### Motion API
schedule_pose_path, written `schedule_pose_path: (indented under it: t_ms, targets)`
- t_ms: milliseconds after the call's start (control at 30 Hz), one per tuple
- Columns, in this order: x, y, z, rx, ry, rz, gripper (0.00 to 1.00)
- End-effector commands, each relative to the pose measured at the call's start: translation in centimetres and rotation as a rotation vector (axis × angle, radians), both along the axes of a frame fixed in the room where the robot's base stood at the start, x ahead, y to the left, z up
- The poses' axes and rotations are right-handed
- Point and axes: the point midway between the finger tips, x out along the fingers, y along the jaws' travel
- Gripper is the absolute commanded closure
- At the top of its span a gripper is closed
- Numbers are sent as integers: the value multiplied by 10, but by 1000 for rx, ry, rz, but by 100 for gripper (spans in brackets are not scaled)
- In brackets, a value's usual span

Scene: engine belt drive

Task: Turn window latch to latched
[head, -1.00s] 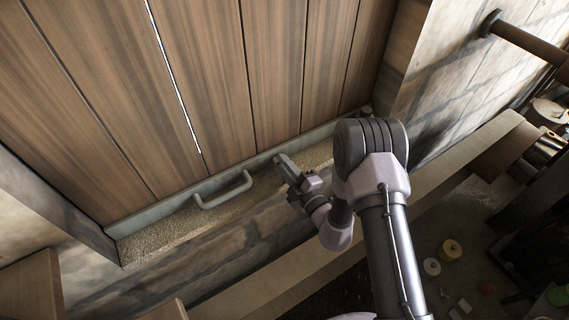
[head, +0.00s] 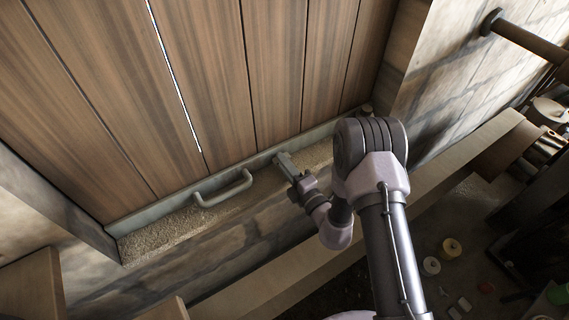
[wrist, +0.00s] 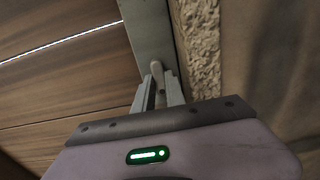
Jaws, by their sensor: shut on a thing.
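The window latch (head: 282,158) is a small grey metal piece on the grey bottom rail of the wooden window panel, right of the rail's handle. My gripper (head: 291,173) reaches it from the lower right and is shut on it. In the wrist view, the rounded end of the latch (wrist: 156,67) shows between the two fingertips of my gripper (wrist: 159,80), against the grey rail. The fingers hide most of the latch, so I cannot tell its exact angle.
A grey bar handle (head: 224,190) sticks out from the rail left of my gripper. A rough stone sill (head: 165,236) runs below the rail. A dark pipe (head: 530,42) projects from the wall at the upper right. A wooden ledge (head: 270,285) runs below the window.

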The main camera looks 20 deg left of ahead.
Motion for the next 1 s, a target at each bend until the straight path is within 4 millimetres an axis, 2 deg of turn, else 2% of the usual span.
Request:
schedule_pose_path:
  t_ms: [267,300,367,400,633,733,867,1000]
  targets:
    - [0,0,-1,-1,2,-1,100]
    - [0,0,-1,-1,2,-1,77]
    - [0,0,-1,0,1,-1,65]
    - [0,0,-1,0,1,-1,63]
    - [0,0,0,3,5,0,63]
    - [0,0,0,49,59,0,63]
    - [0,0,0,218,257,0,63]
    - [0,-1,0,453,532,0,63]
